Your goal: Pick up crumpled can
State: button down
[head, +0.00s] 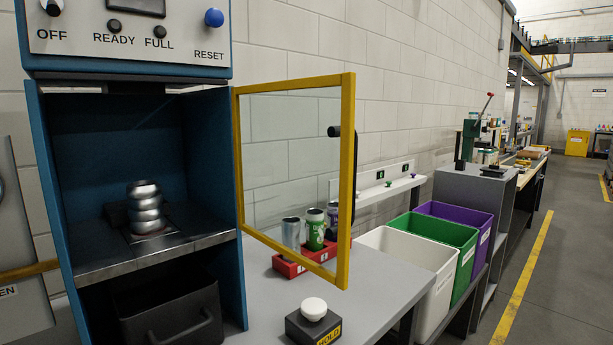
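The crumpled can (148,206) is silver with bulging, squashed rings. It stands upright on a small plate on the metal shelf (100,258) inside the blue machine (50,170). The yellow-framed clear door (351,180) of the machine is swung open to the right, so the can is exposed from the front. My gripper is not in view.
Below the shelf is a dark drawer or bin (170,315). On the grey table (385,285), a red rack (288,267) holds several cans, partly seen through the door. A black box with a white button (314,308) stands in front. White (405,250), green (440,238) and purple (462,218) bins stand to the right.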

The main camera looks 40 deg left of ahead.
aim_at(146, 212)
jog(key=z, duration=0.05)
jog(key=i, duration=2.55)
jog(key=u, duration=3.9)
